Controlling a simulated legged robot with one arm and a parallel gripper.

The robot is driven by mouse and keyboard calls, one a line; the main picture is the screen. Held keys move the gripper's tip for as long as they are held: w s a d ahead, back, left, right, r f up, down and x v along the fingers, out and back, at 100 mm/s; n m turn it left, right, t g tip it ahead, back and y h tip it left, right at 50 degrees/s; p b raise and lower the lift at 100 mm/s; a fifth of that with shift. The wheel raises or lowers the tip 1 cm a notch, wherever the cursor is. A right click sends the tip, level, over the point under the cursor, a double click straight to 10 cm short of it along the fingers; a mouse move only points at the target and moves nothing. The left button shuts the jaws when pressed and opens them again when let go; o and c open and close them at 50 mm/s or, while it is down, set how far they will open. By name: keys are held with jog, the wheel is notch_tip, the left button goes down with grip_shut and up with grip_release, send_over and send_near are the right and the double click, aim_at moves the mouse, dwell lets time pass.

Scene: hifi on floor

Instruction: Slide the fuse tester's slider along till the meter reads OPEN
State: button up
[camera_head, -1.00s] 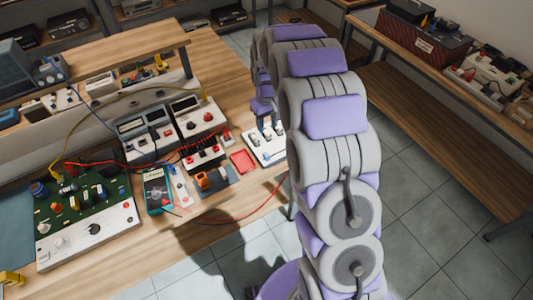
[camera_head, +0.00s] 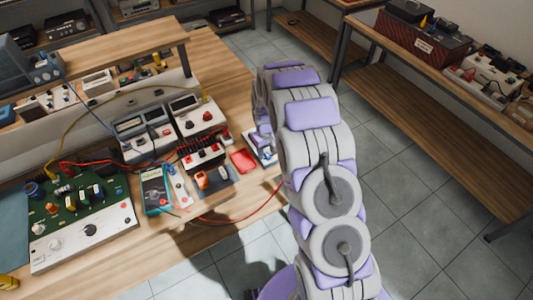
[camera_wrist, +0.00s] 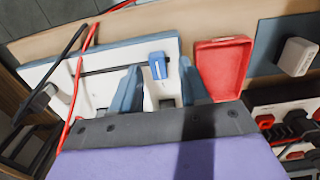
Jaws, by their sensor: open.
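The white panel (camera_wrist: 100,88) with a dark straight slot, which looks like the fuse tester, lies under my gripper in the wrist view. A blue slider (camera_wrist: 158,66) sits at the right part of the slot. My gripper (camera_wrist: 163,78) is open, with one blue-grey finger on each side of the slider; I cannot tell whether either touches it. In the head view my arm hides most of the panel (camera_head: 267,156) and all of the gripper. No meter reading is legible.
A red tray (camera_wrist: 224,62) lies just right of the panel; it also shows in the head view (camera_head: 243,161). A red cable (camera_wrist: 78,80) crosses the panel's left part. A teal handheld meter (camera_head: 156,191) and a green circuit board (camera_head: 75,205) lie farther left on the bench.

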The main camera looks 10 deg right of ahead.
jog(key=shift+f, duration=0.55)
jog(key=shift+d, duration=0.1)
jog(key=shift+d, duration=0.1)
jog(key=shift+c, duration=0.4)
grip_shut()
